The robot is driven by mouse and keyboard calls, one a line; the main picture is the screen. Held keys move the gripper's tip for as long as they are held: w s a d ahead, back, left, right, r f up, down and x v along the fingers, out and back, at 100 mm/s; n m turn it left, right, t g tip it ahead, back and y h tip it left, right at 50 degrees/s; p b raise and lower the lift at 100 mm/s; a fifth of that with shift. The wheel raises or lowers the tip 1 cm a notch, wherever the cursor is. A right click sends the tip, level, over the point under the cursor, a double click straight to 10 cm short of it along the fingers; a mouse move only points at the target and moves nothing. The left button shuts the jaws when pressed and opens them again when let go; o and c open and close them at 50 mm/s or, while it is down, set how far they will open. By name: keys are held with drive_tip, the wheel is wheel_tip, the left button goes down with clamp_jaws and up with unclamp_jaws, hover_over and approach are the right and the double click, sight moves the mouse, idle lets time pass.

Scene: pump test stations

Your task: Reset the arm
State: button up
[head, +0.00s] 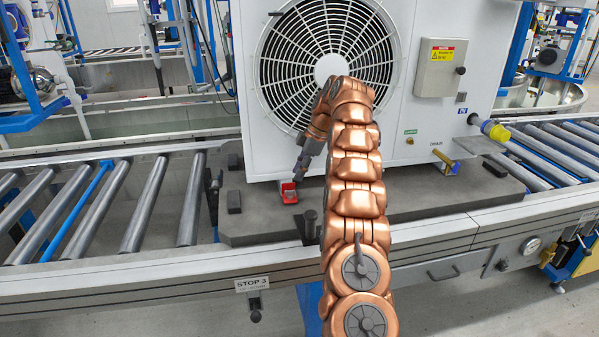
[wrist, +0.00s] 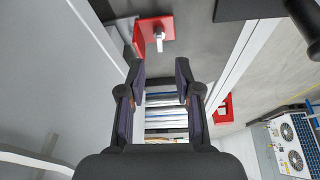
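My copper arm reaches up across the middle of the head view and bends left near the fan of a large white unit (head: 400,120). My gripper (head: 300,172) hangs from it in front of the unit's lower left, above a small red bracket (head: 289,196). In the wrist view my gripper (wrist: 160,66) is open, its two dark fingers apart with nothing between them. A red bracket (wrist: 142,32) with a metal bolt lies just beyond the fingertips, apart from them. In the head view my fingertips are small and partly hard to make out.
The unit stands on a dark grey pallet (head: 435,205) on a roller conveyor. A rail with a STOP 3 sign (head: 252,284) runs along the front. A yellow-ended connector (head: 495,131) sticks out at right. Another red piece (wrist: 226,108) shows in the wrist view.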

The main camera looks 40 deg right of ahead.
idle(0.7)
drive_tip(key=s+a+r+m+g, duration=0.15)
drive_tip(key=s+a, duration=0.25)
drive_tip(key=a, duration=0.4)
drive_tip(key=s+a+r+m+g, duration=0.1)
drive_tip(key=s+a+r+m, duration=0.15)
drive_tip(key=s+a, duration=0.35)
drive_tip(key=s+a+r+m+g, duration=0.1)
drive_tip(key=s+a+m, duration=0.15)
drive_tip(key=a, duration=0.65)
drive_tip(key=s+a+f+m+g+h, duration=0.1)
drive_tip(key=s+a+f+m, duration=0.15)
drive_tip(key=s, duration=0.85)
drive_tip(key=s+a+f+m+h, duration=0.1)
drive_tip(key=s+a+f+h, duration=0.15)
drive_tip(key=s, duration=0.85)
drive_tip(key=s+a+f+m+g+h, duration=0.1)
drive_tip(key=s+a+f+m, duration=0.2)
drive_tip(key=s, duration=0.8)
wheel_tip(320, 180, up, 26)
drive_tip(key=s+n+t+p, duration=0.1)
drive_tip(key=p, duration=2.4)
drive_tip(key=shift+d, duration=0.2)
